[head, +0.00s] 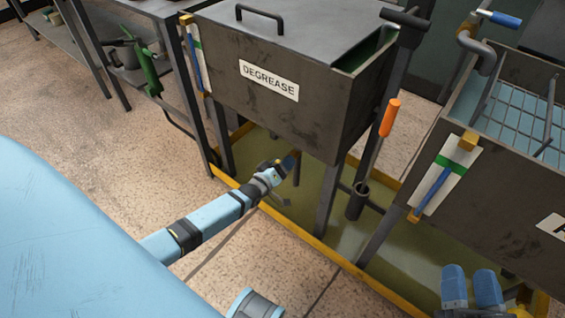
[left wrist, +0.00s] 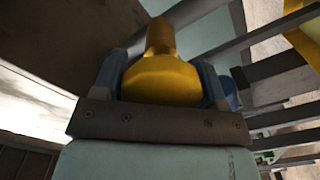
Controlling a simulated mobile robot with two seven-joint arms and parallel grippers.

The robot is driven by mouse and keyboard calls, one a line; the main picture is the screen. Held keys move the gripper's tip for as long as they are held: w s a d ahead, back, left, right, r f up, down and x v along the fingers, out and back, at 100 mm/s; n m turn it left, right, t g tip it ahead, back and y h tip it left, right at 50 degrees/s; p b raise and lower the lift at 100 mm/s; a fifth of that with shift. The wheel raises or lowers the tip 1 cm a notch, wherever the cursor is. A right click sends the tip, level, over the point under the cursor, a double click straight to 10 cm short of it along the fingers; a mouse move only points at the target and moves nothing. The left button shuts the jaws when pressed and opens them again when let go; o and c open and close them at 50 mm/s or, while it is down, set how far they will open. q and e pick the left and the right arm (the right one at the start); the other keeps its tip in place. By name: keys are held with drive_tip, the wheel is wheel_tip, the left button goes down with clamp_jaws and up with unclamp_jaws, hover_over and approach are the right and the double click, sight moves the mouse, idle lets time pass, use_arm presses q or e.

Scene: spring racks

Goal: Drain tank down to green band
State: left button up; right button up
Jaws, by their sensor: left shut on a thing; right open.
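The DEGREASE tank (head: 300,100) is a dark metal box on legs. A gauge (head: 195,58) with a blue column and a green band (head: 197,43) is on its left side. My left gripper (head: 284,168) is under that tank, shut on a yellow handle (left wrist: 160,78), which sits between its fingers in the left wrist view. The handle's far end is hidden. My right gripper (head: 472,288) is open and empty at the bottom right.
An upright pipe with an orange grip (head: 390,118) stands between the tanks. A yellow-edged tray (head: 325,250) with greenish liquid lies below them. A wire rack (head: 518,112) sits in the right tank. A green tool (head: 145,70) is by the left shelf.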

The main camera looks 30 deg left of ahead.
use_arm(q)
drive_tip(key=shift+f, duration=0.1)
use_arm(e)
drive_tip(key=shift+f, duration=0.1)
idle(0.3)
use_arm(q)
drive_tip(key=o, duration=0.9)
drive_tip(key=shift+s, duration=0.1)
drive_tip(key=shift+s, duration=0.3)
drive_tip(key=s+p, duration=0.1)
drive_tip(key=s, duration=0.3)
drive_tip(key=s+p, duration=0.1)
drive_tip(key=s, duration=0.3)
drive_tip(key=s+a+p, duration=0.1)
drive_tip(key=s, duration=0.4)
drive_tip(key=shift+p, duration=0.3)
use_arm(e)
wheel_tip(320, 180, down, 6)
drive_tip(key=d+g+h, duration=0.2)
drive_tip(key=g, duration=0.1)
drive_tip(key=shift+s+d+f+h, duration=0.15)
drive_tip(key=shift+s+d+h, duration=0.05)
drive_tip(key=shift+d+h, duration=0.1)
